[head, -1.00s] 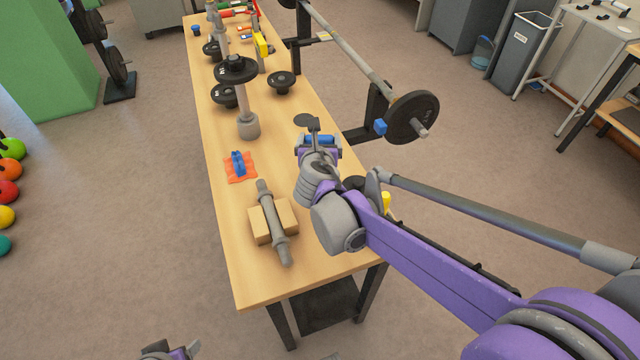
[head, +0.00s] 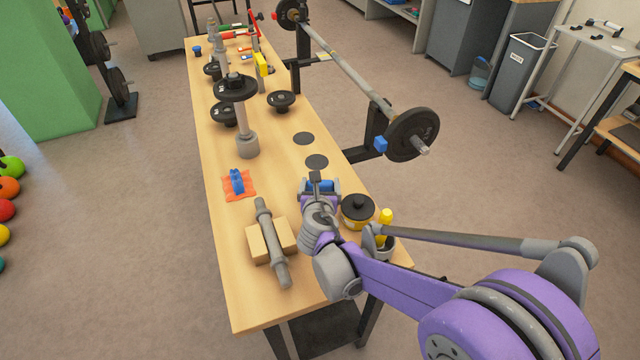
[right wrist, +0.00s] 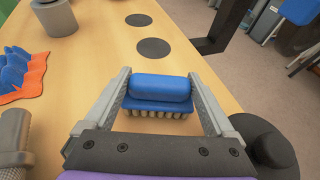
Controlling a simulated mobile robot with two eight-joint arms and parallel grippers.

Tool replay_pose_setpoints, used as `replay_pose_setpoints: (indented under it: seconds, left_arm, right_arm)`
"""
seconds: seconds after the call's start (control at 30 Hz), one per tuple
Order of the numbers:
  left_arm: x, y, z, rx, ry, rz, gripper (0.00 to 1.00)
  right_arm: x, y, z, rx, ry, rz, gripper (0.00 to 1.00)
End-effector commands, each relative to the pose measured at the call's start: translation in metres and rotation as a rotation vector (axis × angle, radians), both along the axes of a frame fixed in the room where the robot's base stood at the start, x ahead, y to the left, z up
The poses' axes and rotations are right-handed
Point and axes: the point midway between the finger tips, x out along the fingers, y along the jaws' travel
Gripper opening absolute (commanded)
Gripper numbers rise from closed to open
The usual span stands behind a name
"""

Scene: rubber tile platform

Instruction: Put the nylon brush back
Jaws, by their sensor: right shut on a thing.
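The nylon brush has a blue back and pale bristles. It shows between the fingers of my right gripper in the right wrist view (right wrist: 160,90), bristles facing down. In the head view the brush (head: 321,186) is small in my right gripper (head: 319,188), over the right side of the wooden table (head: 240,285). My right gripper is shut on the brush's two ends. I cannot tell whether the bristles touch the table. Two dark round discs (head: 317,161) (head: 303,138) lie flat on the table just beyond the brush. My left gripper is out of view.
A black-lidded yellow tub (head: 357,211) and a holder with a yellow-topped item (head: 385,225) stand right of my gripper. A grey bar (head: 270,240) rests on a wooden block to its left. A blue item (head: 237,181) lies on an orange cloth. A racked barbell (head: 345,70) flanks the table.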

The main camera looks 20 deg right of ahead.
Motion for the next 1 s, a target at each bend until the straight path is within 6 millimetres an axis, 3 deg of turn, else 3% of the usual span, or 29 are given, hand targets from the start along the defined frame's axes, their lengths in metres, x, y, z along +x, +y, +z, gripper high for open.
replay_pose_setpoints:
  seconds: [0.1,0.13,0.2,0.57,1.0]
  left_arm:
    - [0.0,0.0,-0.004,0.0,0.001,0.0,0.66]
    - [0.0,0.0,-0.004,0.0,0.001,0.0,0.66]
    - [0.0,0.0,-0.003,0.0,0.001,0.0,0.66]
    - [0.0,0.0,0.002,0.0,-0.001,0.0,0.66]
    - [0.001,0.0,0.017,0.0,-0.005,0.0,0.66]
  right_arm:
    - [0.0,0.0,-0.004,0.0,0.0,0.0,0.31]
    - [0.0,0.0,-0.004,0.0,0.0,0.0,0.91]
    - [0.0,0.0,-0.003,0.0,0.0,0.0,1.0]
    - [-0.005,0.003,0.004,0.0,0.0,0.001,1.0]
    - [-0.079,0.039,0.038,0.0,0.0,0.003,1.0]
